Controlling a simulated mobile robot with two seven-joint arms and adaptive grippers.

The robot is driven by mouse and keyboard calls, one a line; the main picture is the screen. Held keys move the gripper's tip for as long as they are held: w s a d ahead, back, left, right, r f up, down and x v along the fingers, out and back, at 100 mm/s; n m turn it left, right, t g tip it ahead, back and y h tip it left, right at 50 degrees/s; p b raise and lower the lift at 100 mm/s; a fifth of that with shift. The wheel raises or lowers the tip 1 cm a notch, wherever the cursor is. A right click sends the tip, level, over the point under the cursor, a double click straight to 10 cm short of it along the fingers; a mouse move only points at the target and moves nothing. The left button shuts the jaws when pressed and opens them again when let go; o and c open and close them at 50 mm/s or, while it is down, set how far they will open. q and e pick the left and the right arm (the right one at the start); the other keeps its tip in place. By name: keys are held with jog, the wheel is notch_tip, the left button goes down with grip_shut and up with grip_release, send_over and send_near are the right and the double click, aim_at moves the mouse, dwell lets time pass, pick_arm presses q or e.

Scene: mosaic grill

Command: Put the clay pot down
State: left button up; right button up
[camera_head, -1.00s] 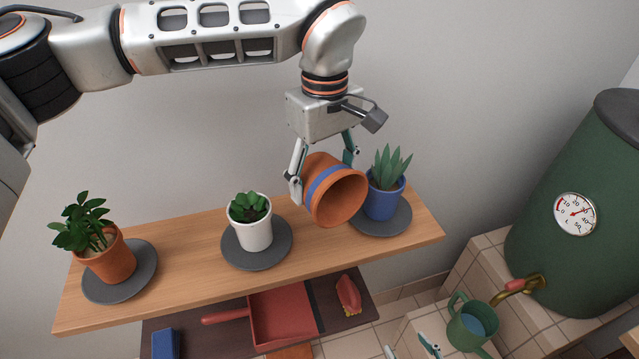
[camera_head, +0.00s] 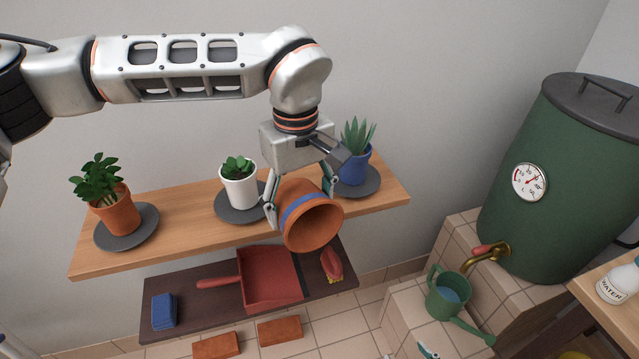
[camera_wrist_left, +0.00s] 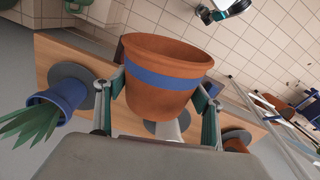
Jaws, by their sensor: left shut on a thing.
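The clay pot (camera_head: 311,226) is orange terracotta with a blue band and looks empty. My left gripper (camera_head: 301,203) is shut on it, with one finger on each side. The pot hangs tilted, its open mouth facing forward and down, in front of the wooden shelf (camera_head: 172,240). In the left wrist view the clay pot (camera_wrist_left: 166,78) sits between the two fingers of the left gripper (camera_wrist_left: 160,100). The pot's base is hidden behind the gripper in the head view.
On the shelf stand a terracotta pot plant (camera_head: 117,214), a white pot plant (camera_head: 240,188) and a blue pot plant (camera_head: 354,168), each on a grey saucer. Below are a red dustpan (camera_head: 268,280) and a blue sponge (camera_head: 164,311). A green water barrel (camera_head: 560,200) stands right.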

jog(key=shift+a, duration=0.15)
jog(key=c, duration=0.7)
pick_arm(q)
jog(key=s+a+f+m, duration=0.3)
jog(key=a+f, duration=0.7)
jog(key=s+a+f+m, duration=0.3)
jog(key=a+f, duration=0.7)
jog(key=f, duration=0.1)
jog(key=shift+s+a, duration=0.2)
jog(key=shift+s, duration=0.2)
